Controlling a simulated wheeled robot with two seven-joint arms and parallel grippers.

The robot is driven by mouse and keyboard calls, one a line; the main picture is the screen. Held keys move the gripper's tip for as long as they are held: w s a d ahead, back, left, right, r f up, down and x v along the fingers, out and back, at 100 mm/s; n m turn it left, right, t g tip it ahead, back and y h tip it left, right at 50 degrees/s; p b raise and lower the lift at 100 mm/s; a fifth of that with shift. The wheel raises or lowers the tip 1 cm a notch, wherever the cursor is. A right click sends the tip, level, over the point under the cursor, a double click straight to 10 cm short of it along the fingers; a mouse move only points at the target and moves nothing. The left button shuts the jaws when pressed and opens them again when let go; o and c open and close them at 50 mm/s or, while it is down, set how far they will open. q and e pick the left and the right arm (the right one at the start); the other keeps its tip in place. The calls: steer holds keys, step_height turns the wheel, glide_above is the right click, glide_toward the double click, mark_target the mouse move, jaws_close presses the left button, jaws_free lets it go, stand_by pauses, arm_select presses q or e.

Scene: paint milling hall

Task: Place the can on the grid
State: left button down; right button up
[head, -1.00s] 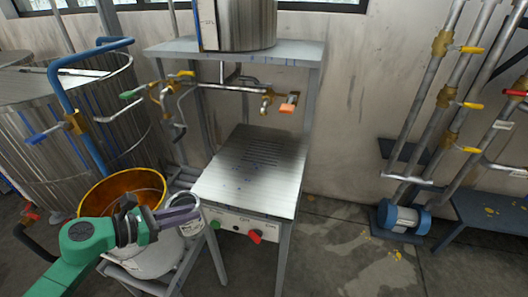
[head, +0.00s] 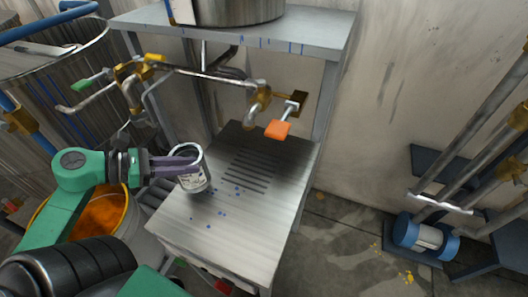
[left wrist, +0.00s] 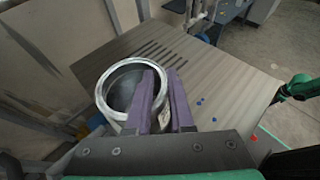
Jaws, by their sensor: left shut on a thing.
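The can (head: 195,181) is a small open metal tin with a bright rim and a pale label. My left gripper (head: 188,164) is shut on it near its rim, coming from the left. The can is over the left part of the metal worktop, left of the grid; I cannot tell whether its base touches. The grid (head: 248,168) is a set of dark parallel slots in the worktop, with nothing on it. In the left wrist view the can (left wrist: 116,90) shows its open mouth beside the purple fingers, and the grid (left wrist: 160,48) lies beyond. My right gripper is not seen.
The worktop (head: 240,228) is bare apart from small blue paint spots. Brass taps and an orange-handled valve (head: 278,129) hang above its back. A shelf (head: 300,35) carries a metal vessel. An orange-lined bucket (head: 100,213) stands at the lower left.

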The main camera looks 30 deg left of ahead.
arm_select(q)
steer(key=shift+s+d+r, duration=0.1)
steer(key=shift+s+r, duration=0.1)
steer(key=shift+r, duration=0.05)
steer(key=r+p+x, duration=0.1)
steer(key=p+x, duration=0.1)
steer(key=x, duration=0.6)
steer(key=w+d+r+p+x, duration=0.1)
steer(key=r+p+x, duration=0.1)
steer(key=x, duration=0.6)
steer(key=shift+w+d+p, duration=0.25)
steer(key=shift+d+p, duration=0.15)
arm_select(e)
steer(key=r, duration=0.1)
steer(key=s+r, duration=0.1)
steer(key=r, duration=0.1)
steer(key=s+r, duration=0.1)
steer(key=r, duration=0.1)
arm_select(q)
steer(key=c, duration=1.2)
jaws_free()
steer(key=shift+f, duration=0.1)
steer(key=o, duration=0.4)
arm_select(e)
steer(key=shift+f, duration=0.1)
